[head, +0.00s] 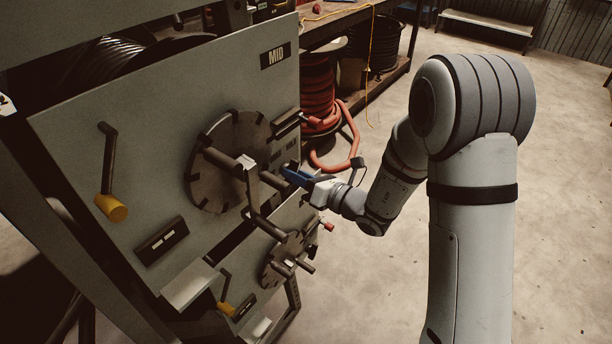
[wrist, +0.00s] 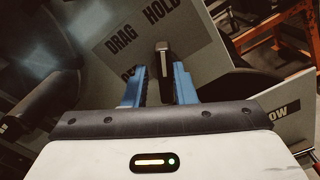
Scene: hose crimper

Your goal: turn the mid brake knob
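The MID panel (head: 140,140) fills the left of the head view, tilted in the picture, with a MID label (head: 276,55) at its upper right. In the wrist view the mid brake knob (wrist: 162,66) is a narrow dark bar with a paler end, standing in front of the DRAG and HOLD label (wrist: 125,45). My gripper (wrist: 159,84) has its two blue fingers apart, one on each side of the knob, with a small gap visible on both sides. In the head view my gripper (head: 288,174) is at the panel's right edge; the knob there is hardly distinguishable.
A large notched disc (head: 212,190) with protruding bars is just left of my gripper. A lower disc (head: 285,262) is below. A yellow-handled crank (head: 110,207) is at left. Orange hose (head: 318,92) hangs behind; open floor lies right.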

